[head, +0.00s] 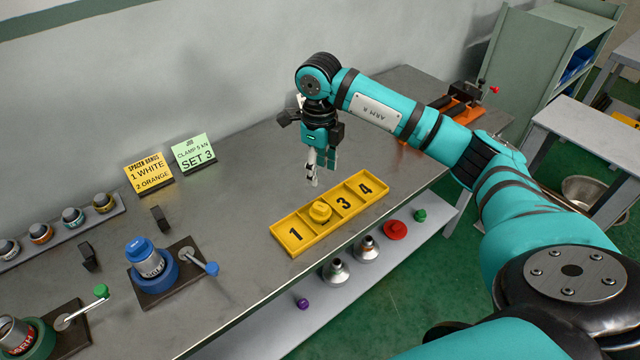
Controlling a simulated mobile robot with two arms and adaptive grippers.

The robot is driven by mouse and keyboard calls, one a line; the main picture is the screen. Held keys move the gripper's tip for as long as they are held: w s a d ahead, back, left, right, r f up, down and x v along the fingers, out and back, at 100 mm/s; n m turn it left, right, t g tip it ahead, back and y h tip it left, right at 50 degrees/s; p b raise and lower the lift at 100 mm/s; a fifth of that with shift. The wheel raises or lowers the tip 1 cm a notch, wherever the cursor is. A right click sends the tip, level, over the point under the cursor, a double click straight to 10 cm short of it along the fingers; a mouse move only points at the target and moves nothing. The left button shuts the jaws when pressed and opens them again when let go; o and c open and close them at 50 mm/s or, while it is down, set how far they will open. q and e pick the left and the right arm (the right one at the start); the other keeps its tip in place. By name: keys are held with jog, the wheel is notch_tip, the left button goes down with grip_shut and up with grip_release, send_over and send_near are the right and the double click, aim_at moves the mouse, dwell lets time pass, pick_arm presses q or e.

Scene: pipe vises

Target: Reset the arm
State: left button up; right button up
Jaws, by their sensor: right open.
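My teal right arm reaches in from the lower right, across the bench (225,240). My right gripper (319,172) hangs pointing down behind the yellow numbered tray (290,252). It is open and nothing shows between its fingers. A yellow knob-like piece (320,211) sits in the tray compartment between 1 and 3. Compartments 1, 3 and 4 look empty, with their numbers showing. My left gripper is not in view.
A blue vise (155,283) holds a blue-capped cylinder; a green vise (35,338) stands at the lower left. A rack (56,235) and two signs stand near the wall. An orange-based vise (460,107) is at the far end. Several parts lie on the lower shelf.

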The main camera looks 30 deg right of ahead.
jog(key=shift+r, duration=0.4)
jog(key=shift+a, duration=0.1)
